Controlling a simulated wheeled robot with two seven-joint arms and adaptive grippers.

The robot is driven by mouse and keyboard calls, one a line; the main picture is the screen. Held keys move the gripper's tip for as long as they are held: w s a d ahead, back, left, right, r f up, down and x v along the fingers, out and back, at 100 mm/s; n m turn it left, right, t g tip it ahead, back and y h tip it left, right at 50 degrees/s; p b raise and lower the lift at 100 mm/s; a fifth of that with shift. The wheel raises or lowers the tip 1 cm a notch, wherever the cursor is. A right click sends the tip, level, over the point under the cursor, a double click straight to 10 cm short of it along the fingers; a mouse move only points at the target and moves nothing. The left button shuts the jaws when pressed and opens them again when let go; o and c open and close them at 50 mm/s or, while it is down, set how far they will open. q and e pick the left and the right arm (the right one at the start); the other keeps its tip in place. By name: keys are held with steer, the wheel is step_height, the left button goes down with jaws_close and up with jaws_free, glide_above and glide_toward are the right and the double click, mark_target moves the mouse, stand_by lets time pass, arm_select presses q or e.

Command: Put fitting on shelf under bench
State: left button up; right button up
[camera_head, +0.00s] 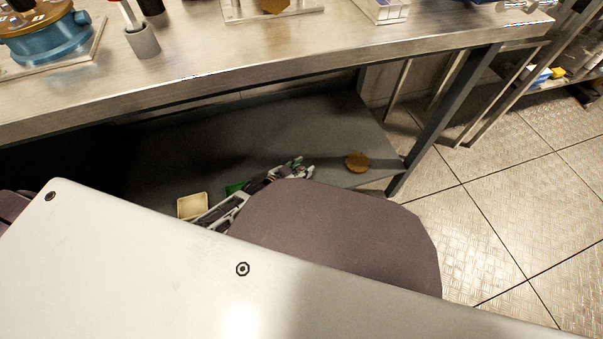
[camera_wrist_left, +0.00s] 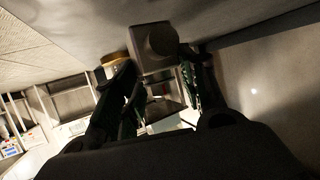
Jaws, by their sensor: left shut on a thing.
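My left gripper (camera_head: 296,168) reaches over the dark shelf (camera_head: 345,125) under the bench (camera_head: 260,55); my own arm hides much of it in the head view. In the left wrist view, my left gripper (camera_wrist_left: 160,80) is shut on a grey, blocky fitting (camera_wrist_left: 152,42) with a rounded face, between its two dark fingers. The fitting is close to a grey surface; I cannot tell whether it touches. I cannot make the fitting out in the head view. My right gripper is not in view.
A round brass-coloured piece (camera_head: 357,162) lies on the shelf, right of the left gripper. A pale yellow box (camera_head: 192,206) is left of it. A dark bench leg (camera_head: 440,125) stands at the shelf's right end. The shelf behind the gripper is clear.

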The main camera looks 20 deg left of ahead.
arm_select(q)
steer(key=shift+f+b, duration=0.5)
steer(key=shift+f, duration=0.55)
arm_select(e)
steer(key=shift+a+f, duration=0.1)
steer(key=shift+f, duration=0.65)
arm_select(q)
steer(key=shift+f, duration=0.1)
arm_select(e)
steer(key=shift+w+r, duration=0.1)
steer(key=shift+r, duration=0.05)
arm_select(q)
steer(key=o, duration=1.3)
steer(key=shift+s+a+r+p, duration=0.25)
steer(key=shift+s+r+p, duration=0.15)
steer(key=shift+s, duration=0.15)
steer(key=p+v, duration=0.4)
steer(key=v, duration=0.5)
steer(key=shift+s+a+r, duration=0.2)
steer(key=shift+s+a, duration=0.15)
steer(key=shift+s, duration=0.35)
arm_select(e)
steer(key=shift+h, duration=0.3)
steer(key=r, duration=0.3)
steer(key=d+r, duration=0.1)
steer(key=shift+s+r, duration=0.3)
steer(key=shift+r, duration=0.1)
